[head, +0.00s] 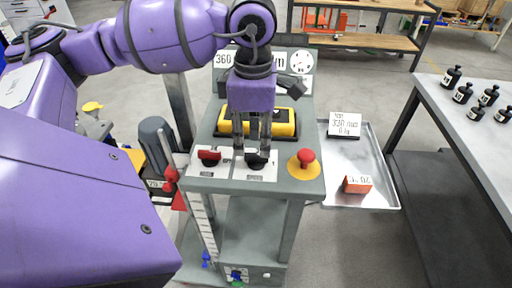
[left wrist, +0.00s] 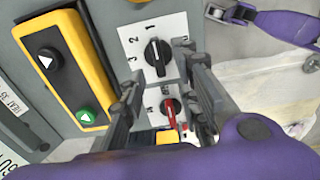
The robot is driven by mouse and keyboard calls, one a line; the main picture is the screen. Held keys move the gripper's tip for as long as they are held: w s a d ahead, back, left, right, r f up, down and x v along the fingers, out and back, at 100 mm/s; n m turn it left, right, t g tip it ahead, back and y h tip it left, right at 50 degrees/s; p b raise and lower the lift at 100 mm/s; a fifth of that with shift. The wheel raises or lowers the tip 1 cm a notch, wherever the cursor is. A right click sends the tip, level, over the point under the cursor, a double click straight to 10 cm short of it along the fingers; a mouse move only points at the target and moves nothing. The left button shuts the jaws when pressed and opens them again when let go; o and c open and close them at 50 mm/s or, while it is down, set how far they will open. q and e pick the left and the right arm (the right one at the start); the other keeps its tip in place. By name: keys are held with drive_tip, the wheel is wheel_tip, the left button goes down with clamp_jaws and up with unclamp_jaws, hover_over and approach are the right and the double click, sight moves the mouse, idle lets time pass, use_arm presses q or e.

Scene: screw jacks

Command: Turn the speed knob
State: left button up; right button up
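A black rotary knob (head: 257,161) sits on a white label plate on the grey control panel. In the left wrist view the black knob (left wrist: 158,53) has a dial marked with numbers around it, and its white line is near upright. A red-handled switch (head: 209,157) is beside it and also shows in the left wrist view (left wrist: 171,108). My left gripper (head: 251,150) points down over the black knob. Its fingers (left wrist: 160,62) are apart, one on each side of the knob; contact cannot be told. My right gripper (left wrist: 231,13) shows small at the top of the left wrist view.
A yellow-and-black button box (head: 284,122) lies behind the knobs. A red mushroom button (head: 306,157) on a yellow disc is to the right. A table (head: 470,125) with several black weights stands at right.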

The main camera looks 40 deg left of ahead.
sight(254, 154)
use_arm(q)
wheel_tip(254, 154, down, 3)
drive_tip(key=shift+w+r, duration=0.1)
drive_tip(key=shift+r, duration=0.05)
drive_tip(key=shift+f, duration=0.65)
use_arm(e)
drive_tip(key=shift+w+a+r+t, duration=0.15)
drive_tip(key=shift+w+r, duration=0.15)
drive_tip(key=shift+w, duration=0.25)
drive_tip(key=shift+w+a+r+t, duration=0.15)
drive_tip(key=shift+w+r, duration=0.15)
drive_tip(key=shift+w, duration=0.25)
use_arm(q)
clamp_jaws()
use_arm(e)
drive_tip(key=shift+s+d+f, duration=0.1)
drive_tip(key=shift+s+f, duration=0.2)
drive_tip(key=shift+s, duration=0.25)
